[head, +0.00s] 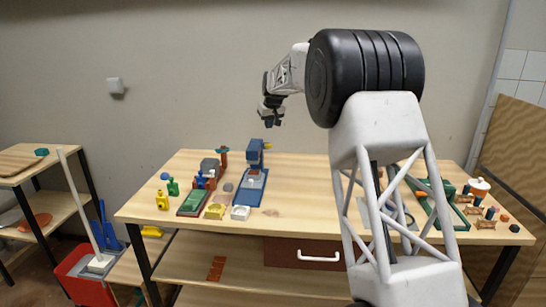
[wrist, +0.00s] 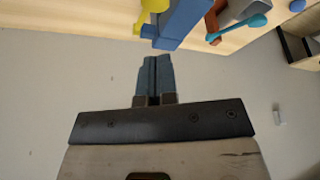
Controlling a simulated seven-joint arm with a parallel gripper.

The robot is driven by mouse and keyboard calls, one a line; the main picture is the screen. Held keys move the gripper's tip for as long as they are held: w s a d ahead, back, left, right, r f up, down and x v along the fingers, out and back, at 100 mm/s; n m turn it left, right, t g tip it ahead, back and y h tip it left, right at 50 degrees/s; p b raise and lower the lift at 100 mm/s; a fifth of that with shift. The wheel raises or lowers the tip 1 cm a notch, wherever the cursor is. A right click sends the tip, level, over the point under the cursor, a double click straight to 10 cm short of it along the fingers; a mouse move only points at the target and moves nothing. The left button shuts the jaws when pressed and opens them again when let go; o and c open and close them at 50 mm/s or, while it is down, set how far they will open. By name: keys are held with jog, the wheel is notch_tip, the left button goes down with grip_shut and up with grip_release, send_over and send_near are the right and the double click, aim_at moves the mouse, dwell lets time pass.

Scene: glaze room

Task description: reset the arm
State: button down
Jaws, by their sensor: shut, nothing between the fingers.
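My gripper (head: 271,116) hangs in the air above the back part of the table, near the wall. It is shut and holds nothing. In the wrist view my gripper (wrist: 153,62) has its two grey fingers pressed together. My arm comes in from the right on a white column and bends over to the left. A blue upright device on a blue base (head: 250,187) stands on the table a little below my gripper in the head view. The blue device (wrist: 182,22) also shows at the top of the wrist view, apart from the fingertips.
The wooden table (head: 300,180) carries several small bottles, a green tray (head: 196,202), a yellow dish (head: 215,211) and a white dish (head: 240,213) on the left. More small items and a green frame (head: 440,208) are on the right. The air around my gripper is free.

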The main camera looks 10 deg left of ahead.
jog(key=s+d+r+m, duration=0.1)
jog(key=s+d+r, duration=0.2)
jog(key=s+d, duration=0.65)
jog(key=s+d+r+m+h, duration=0.1)
jog(key=s+d+r, duration=0.3)
jog(key=s, duration=1.1)
jog(key=s+d+r+m, duration=0.1)
jog(key=s+d+r, duration=0.1)
jog(key=s+d, duration=0.8)
jog(key=s+d+f+m, duration=0.1)
jog(key=s+f, duration=0.3)
jog(key=s, duration=0.9)
jog(key=s+d+f+m+g+h, duration=0.1)
jog(key=s+d+f, duration=0.3)
jog(key=s, duration=1)
jog(key=s+d+f+m, duration=0.1)
jog(key=s+d+f, duration=0.2)
jog(key=s, duration=1)
notch_tip(320, 180, down, 2)
jog(key=shift+s+d+f, duration=0.15)
jog(key=shift+s+f, duration=0.1)
jog(key=c, duration=1.8)
grip_release()
